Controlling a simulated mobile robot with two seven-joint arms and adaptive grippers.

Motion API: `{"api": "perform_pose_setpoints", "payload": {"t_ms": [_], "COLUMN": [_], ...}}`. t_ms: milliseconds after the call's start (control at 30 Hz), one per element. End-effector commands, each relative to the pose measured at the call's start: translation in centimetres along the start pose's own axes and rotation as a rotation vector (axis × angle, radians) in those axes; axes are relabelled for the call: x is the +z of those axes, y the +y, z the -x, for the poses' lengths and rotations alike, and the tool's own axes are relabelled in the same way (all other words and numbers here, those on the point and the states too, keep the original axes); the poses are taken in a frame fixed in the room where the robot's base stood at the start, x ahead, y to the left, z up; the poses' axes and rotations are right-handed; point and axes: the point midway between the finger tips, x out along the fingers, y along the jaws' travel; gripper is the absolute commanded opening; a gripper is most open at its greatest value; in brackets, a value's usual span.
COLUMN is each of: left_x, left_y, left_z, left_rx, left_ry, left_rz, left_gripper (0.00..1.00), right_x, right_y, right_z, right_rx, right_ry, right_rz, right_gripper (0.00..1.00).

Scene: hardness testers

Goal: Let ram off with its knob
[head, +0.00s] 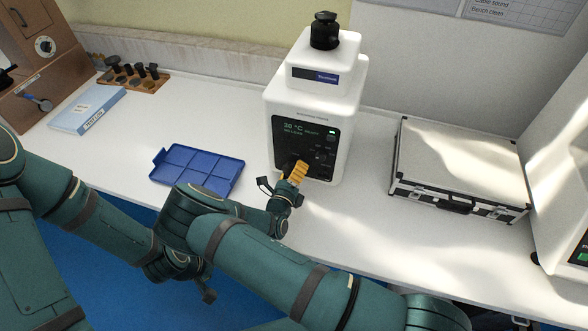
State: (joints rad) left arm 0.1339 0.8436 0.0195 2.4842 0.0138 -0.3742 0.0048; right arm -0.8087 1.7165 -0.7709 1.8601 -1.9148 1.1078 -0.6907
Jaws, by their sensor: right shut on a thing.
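The white mounting press (315,85) stands upright at the middle of the bench, with a black knob (325,30) on its top. Its dark front panel (290,132) has a lit display reading about 30 °C, with smaller text too fine to read. My right gripper (298,173), with orange fingers, is at the lower part of this panel. It is shut on the ram knob there, which the fingers mostly hide. My left arm comes in from the left, low in front of the bench; the dark end piece (208,296) is too small to show any jaw state.
A blue divided tray (197,168) lies left of the press. A silver case (460,165) lies to its right. A light blue box (88,108) and a wooden rack (133,76) of dark parts are farther left. Another white machine (562,190) stands at the right edge.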

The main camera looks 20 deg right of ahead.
Motion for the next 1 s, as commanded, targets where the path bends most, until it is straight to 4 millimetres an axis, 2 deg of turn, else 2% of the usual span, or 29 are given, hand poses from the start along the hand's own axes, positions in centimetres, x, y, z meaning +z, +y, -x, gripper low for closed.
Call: {"api": "perform_pose_setpoints", "payload": {"t_ms": [300, 833, 867, 900, 933, 1000], "left_x": [-0.03, -0.03, -0.03, -0.03, -0.03, -0.03], "left_y": [0.12, 0.12, 0.12, 0.12, 0.12, 0.13], "left_z": [0.37, 0.4, 0.4, 0.4, 0.4, 0.4], "left_rx": [0.001, 0.001, 0.001, 0.001, 0.001, 0.001], "left_ry": [0.0, 0.0, 0.0, 0.0, 0.0, 0.0], "left_rz": [0.0, 0.0, 0.0, 0.0, 0.0, 0.0], "left_gripper": [0.47, 0.47, 0.47, 0.47, 0.47, 0.47], "right_x": [-0.15, -0.16, -0.16, -0.15, -0.14, -0.11], "right_y": [0.11, 0.13, 0.13, 0.12, 0.11, 0.07], "right_z": [0.13, 0.14, 0.14, 0.13, 0.12, 0.09], "right_rx": [0.004, 0.005, 0.005, 0.004, 0.004, 0.003], "right_ry": [0.003, 0.003, 0.003, 0.003, 0.003, 0.002], "right_rz": [0.119, 0.14, 0.14, 0.14, 0.139, 0.139], "right_gripper": [0.33, 0.33, 0.78, 0.92, 1.0, 1.0]}}
